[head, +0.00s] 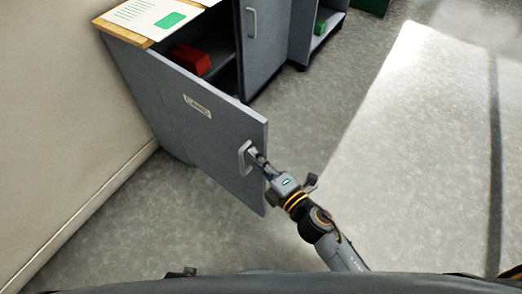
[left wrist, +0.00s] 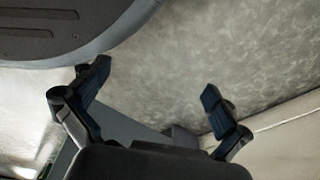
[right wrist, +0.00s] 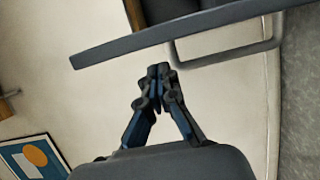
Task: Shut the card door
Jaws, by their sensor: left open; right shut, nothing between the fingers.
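The card door (head: 215,135) is a grey panel with a small label, standing wide open from its cabinet. Its pale loop handle (head: 244,158) is near the free edge. My right gripper (head: 256,157) is shut and empty, with its tips close to the handle. In the right wrist view the shut fingers (right wrist: 158,72) are at the door's edge (right wrist: 120,46), beside the handle (right wrist: 225,57). I cannot tell whether they touch. My left gripper (left wrist: 156,80) is open and empty, seen only in the left wrist view, over bare floor.
A red box (head: 190,60) sits inside the open cabinet, under a wooden top (head: 124,33) with a printed sheet (head: 150,17). A neighbouring grey door (head: 263,40) and a cubby with a green item (head: 320,27) stand behind. The wall is left; floor is clear at right.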

